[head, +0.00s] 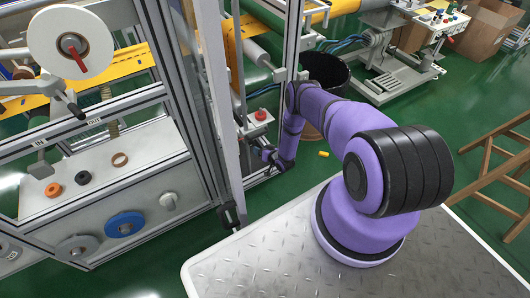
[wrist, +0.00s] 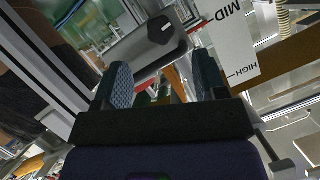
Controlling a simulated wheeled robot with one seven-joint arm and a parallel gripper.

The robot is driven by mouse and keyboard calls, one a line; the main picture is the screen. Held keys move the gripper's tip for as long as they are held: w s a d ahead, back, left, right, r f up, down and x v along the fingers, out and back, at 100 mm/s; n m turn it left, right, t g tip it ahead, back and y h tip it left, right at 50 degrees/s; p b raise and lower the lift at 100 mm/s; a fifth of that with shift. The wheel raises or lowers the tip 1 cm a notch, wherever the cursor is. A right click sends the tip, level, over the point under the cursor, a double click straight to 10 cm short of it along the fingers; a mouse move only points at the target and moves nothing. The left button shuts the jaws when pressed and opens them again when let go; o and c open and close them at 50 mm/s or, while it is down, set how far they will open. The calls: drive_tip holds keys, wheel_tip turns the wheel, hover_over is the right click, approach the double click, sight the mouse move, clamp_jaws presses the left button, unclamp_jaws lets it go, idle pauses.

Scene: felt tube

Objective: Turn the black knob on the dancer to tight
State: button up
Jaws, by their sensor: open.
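My gripper (head: 266,154) is at the end of my purple arm, by the machine frame. In the wrist view its two blue-grey padded fingers (wrist: 163,82) stand apart with nothing held between them. Beyond the fingertips is a grey roller-like body with a dark end piece (wrist: 160,30). A white scale plate (wrist: 232,45) marked MID and HIGH is beyond the right finger. In the head view a small black knob-like piece (head: 83,178) is on the pale panel at left, well away from my gripper. I cannot tell whether either dark piece is the dancer's knob.
A red button on a grey box (head: 260,115) is just above my gripper. An aluminium upright (head: 222,110) stands left of it. A black bin (head: 325,72) stands behind my arm.

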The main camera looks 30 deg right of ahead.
drive_tip(key=shift+v, duration=1.35)
